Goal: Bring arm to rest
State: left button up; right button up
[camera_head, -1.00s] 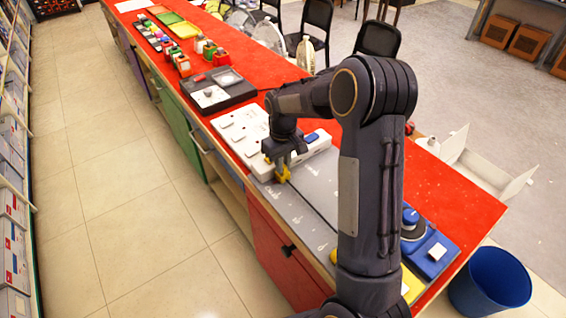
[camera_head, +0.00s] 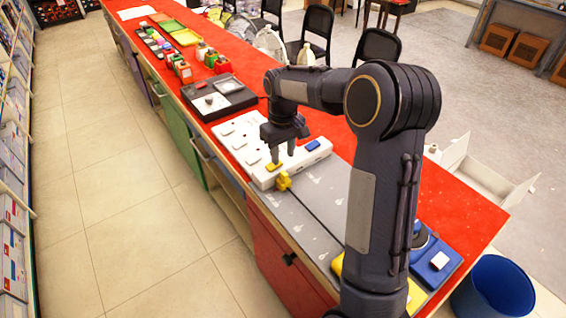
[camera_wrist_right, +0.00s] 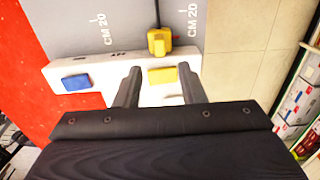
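My right gripper (camera_head: 283,157) is open and empty just above a white block like a power strip (camera_head: 312,160). In the right wrist view its two fingers (camera_wrist_right: 159,75) stand apart with nothing between them, pointing at the strip (camera_wrist_right: 115,73). A yellow plug (camera_head: 283,181) with a dark cord sits at the strip's near end; it also shows in the wrist view (camera_wrist_right: 159,41), apart from the fingers. The strip carries a yellow switch (camera_head: 273,166) and a blue switch (camera_head: 312,145). My left gripper is not in view.
The long red counter (camera_head: 455,205) holds a grey marked mat (camera_head: 325,200), a black tray (camera_head: 225,98), small coloured items and a blue piece (camera_head: 437,262). A blue bin (camera_head: 495,290) stands at right. The tiled aisle (camera_head: 130,200) at left is clear.

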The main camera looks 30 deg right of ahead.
jog(key=shift+r, duration=0.45)
jog(key=shift+s, duration=0.1)
jog(key=s+a+r+m+t+y, duration=0.1)
jog(key=s+a+r, duration=0.15)
jog(key=s, duration=0.35)
jog(key=s+a+r+t+y, duration=0.1)
jog(key=s+a+r+t, duration=0.1)
jog(key=s+r, duration=0.3)
jog(key=s+a+f+t+y, duration=0.1)
jog(key=s+a, duration=0.2)
jog(key=s, duration=0.5)
jog(key=s+a+f+m+t, duration=0.1)
jog(key=s+a+f, duration=0.1)
jog(key=s+a, duration=0.2)
jog(key=s, duration=0.3)
jog(key=shift+s+a+f+m+t+y, duration=0.2)
jog(key=shift+s+m+t+y, duration=0.1)
jog(key=shift+s+y, duration=0.1)
jog(key=shift+r, duration=0.15)
